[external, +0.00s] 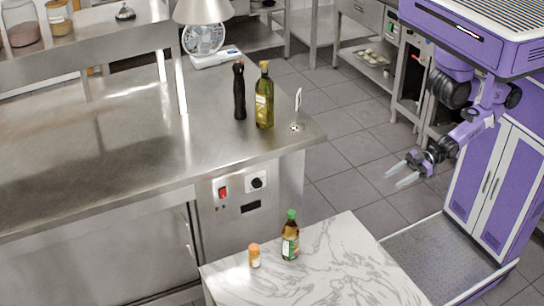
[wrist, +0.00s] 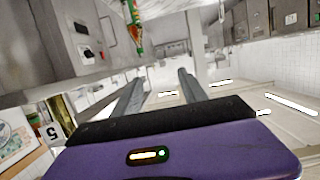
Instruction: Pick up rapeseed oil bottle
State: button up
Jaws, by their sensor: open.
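Two bottles could be the rapeseed oil; their labels are too small to read. A brown bottle with a green cap and green label (external: 290,240) stands upright on the marble-topped table. A tall yellow-green oil bottle with a gold cap (external: 264,100) stands upright on the steel counter. My gripper (external: 402,172) is open and empty, in the air right of both bottles and apart from them. In the wrist view, its two fingers (wrist: 158,88) are spread with nothing between them. A small green-and-red bottle (wrist: 136,35) shows beyond them, partly cut off by the top edge.
A small orange-capped jar (external: 254,257) stands left of the brown bottle on the marble table (external: 345,262). A dark pepper mill (external: 239,92) stands beside the tall bottle on the steel counter (external: 110,135). Tiled floor lies open between the counter and my arm.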

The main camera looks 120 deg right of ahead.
jog(key=w+d+r+m+t+h+p, duration=0.1)
jog(key=w+d+r+h+p, duration=0.2)
jog(key=w+d+r, duration=0.4)
jog(key=w+d+r+m+t+h+p, duration=0.1)
jog(key=w+d+r+h+p, duration=0.25)
jog(key=w, duration=0.65)
jog(key=w+d+r+m+h+p, duration=0.1)
jog(key=w+d+r+h, duration=0.1)
jog(key=w+d+r, duration=0.45)
jog(key=m+g+h+p, duration=0.3)
jog(key=m+g+h, duration=0.5)
jog(key=m+g, duration=0.3)
send_near(264, 68)
jog(key=d+f, duration=0.2)
jog(key=d, duration=0.1)
jog(key=p+x, duration=0.1)
jog(key=x, duration=0.1)
jog(key=r+p+x, duration=0.1)
jog(key=x, duration=0.1)
jog(key=p+x, duration=0.1)
jog(key=x, duration=0.2)
jog(key=shift+r, duration=0.3)
jog(key=shift+w+d+f, duration=0.15)
jog(key=shift+w+d, duration=0.05)
jog(key=shift+d, duration=0.35)
grip_shut()
